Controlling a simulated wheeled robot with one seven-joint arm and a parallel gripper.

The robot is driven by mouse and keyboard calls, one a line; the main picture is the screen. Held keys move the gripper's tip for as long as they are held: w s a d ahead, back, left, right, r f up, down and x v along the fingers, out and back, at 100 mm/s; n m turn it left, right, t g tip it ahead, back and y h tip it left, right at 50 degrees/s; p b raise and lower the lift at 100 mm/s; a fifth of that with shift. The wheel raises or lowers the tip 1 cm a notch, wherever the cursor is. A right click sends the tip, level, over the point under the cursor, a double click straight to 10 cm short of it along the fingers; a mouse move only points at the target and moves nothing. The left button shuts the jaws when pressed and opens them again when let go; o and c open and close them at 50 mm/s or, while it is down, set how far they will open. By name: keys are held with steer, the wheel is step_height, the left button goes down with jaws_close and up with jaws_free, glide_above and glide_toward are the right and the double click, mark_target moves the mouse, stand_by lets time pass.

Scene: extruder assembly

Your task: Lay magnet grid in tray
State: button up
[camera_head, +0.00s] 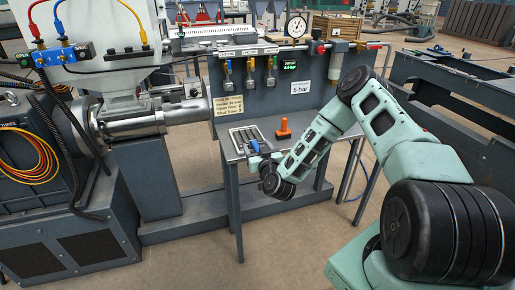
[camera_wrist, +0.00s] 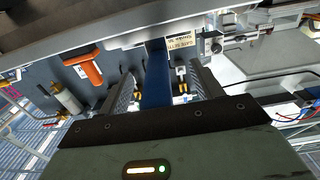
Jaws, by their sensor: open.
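A grey metal grid of parallel bars (camera_head: 240,134), which looks like the magnet grid, lies at the left of the small grey table; I cannot tell its bars from a tray under it. A blue block or handle (camera_head: 254,146) is at its near right side. My gripper (camera_head: 257,153) is low over the table there. In the wrist view a blue strip (camera_wrist: 156,72) lies between the two spread fingers of my gripper (camera_wrist: 163,80). The fingers stand either side of it, with no clear grip. Their tips and the grid are partly hidden.
An orange T-shaped handle (camera_head: 283,129) stands on the table right of the grid; it also shows in the wrist view (camera_wrist: 83,64). A grey panel (camera_head: 292,75) with hanging valves and a gauge rises behind. The extruder (camera_head: 130,124) is left.

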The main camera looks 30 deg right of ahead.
steer(key=p+v, duration=0.1)
steer(key=v, duration=0.8)
steer(key=shift+p, duration=0.35)
steer(key=shift+s, duration=0.1)
stand_by(0.6)
